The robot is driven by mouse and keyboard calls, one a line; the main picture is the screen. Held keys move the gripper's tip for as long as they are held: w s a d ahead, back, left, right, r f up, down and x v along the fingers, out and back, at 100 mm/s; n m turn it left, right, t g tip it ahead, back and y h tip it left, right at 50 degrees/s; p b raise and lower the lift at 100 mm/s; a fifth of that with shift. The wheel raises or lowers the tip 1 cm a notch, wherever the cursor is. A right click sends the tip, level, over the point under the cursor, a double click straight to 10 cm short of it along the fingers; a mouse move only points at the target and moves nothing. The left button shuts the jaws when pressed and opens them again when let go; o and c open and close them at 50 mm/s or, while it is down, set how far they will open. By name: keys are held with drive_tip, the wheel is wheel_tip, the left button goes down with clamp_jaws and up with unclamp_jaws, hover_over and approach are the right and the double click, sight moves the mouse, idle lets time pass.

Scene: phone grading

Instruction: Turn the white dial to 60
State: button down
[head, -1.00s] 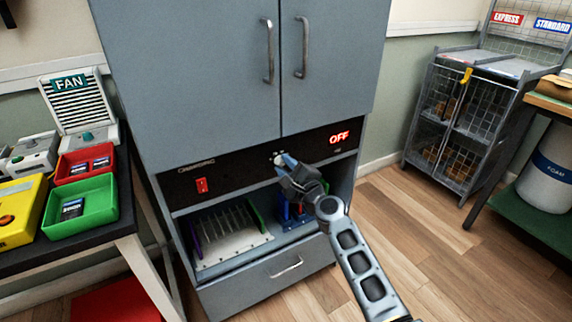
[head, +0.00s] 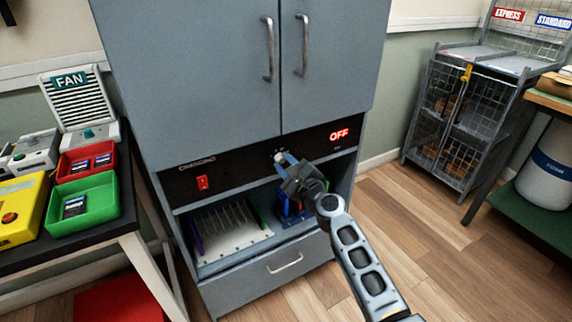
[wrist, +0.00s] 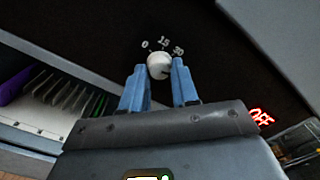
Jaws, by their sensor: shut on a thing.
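The white dial (wrist: 159,64) sits on the black panel of the grey cabinet, with the marks 0, 15 and 30 visible above it in the wrist view. No 60 mark is visible; the rest of the scale is hidden or out of view. My gripper (wrist: 158,70) has its blue fingers on either side of the dial and is shut on it. The dial's pointer is too small to read surely. In the head view, my gripper (head: 284,158) reaches the panel and mostly covers the dial (head: 279,155).
A lit red OFF display (head: 339,135) is right of the dial, and a red switch (head: 202,183) is left. An open bay below holds a white rack (head: 235,238) and blue and red parts. Closed cabinet doors (head: 200,80) rise above. Open floor lies to the right.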

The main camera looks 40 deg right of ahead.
drive_tip(key=c, duration=0.9)
unclamp_jaws()
drive_tip(key=shift+o, duration=0.2)
drive_tip(key=v, duration=0.7)
drive_tip(key=shift+s, duration=0.4)
drive_tip(key=shift+a, duration=0.15)
drive_tip(key=s+a+f+n+g+y+p, duration=0.1)
drive_tip(key=s+a+n, duration=0.55)
drive_tip(key=s, duration=0.35)
drive_tip(key=s+a+f+n+g+y+p, duration=0.1)
drive_tip(key=s+a+n+p, duration=0.1)
drive_tip(key=s+a+n, duration=0.7)
drive_tip(key=s+a+r+n+y, duration=0.1)
drive_tip(key=s+a+r+n, duration=0.3)
drive_tip(key=s+r+n, duration=0.3)
drive_tip(key=s+a+r+n+y+p, duration=0.1)
drive_tip(key=s+a+r+n+y, duration=0.1)
drive_tip(key=s+a+r+n, duration=0.2)
drive_tip(key=s+r+n, duration=0.3)
drive_tip(key=s+n, duration=0.1)
drive_tip(key=s, duration=0.4)
drive_tip(key=shift+s+g, duration=0.3)
drive_tip(key=shift+s, duration=0.1)
